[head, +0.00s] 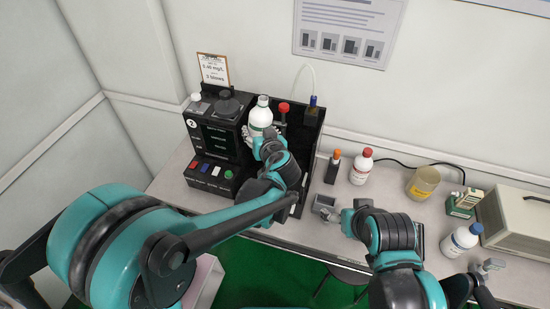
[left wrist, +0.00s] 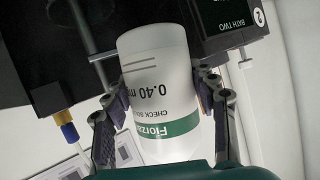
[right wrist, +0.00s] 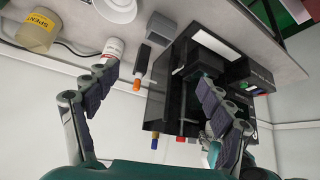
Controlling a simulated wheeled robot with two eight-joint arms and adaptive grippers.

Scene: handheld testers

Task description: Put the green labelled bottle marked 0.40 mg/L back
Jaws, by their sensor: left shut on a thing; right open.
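The white bottle with the green label (head: 260,117) is upright at the black tester bay at the back left. In the left wrist view the bottle (left wrist: 158,80) reads 0.40 mg upside down, with a green band. My left gripper (head: 262,138) is shut on it, a finger on either side. Whether its base touches anything is hidden by my arm. My right gripper (head: 328,207) is open and empty over the bench's front middle; its spread fingers also show in the right wrist view (right wrist: 158,108).
Left of the bottle stands a black tester (head: 215,130) with a small card above. Right are an orange-capped item (head: 333,166), a red-capped bottle (head: 361,168), a yellow-labelled jar (head: 423,182), a blue-capped bottle (head: 460,241) and a beige box (head: 520,222). The bench's middle is mostly clear.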

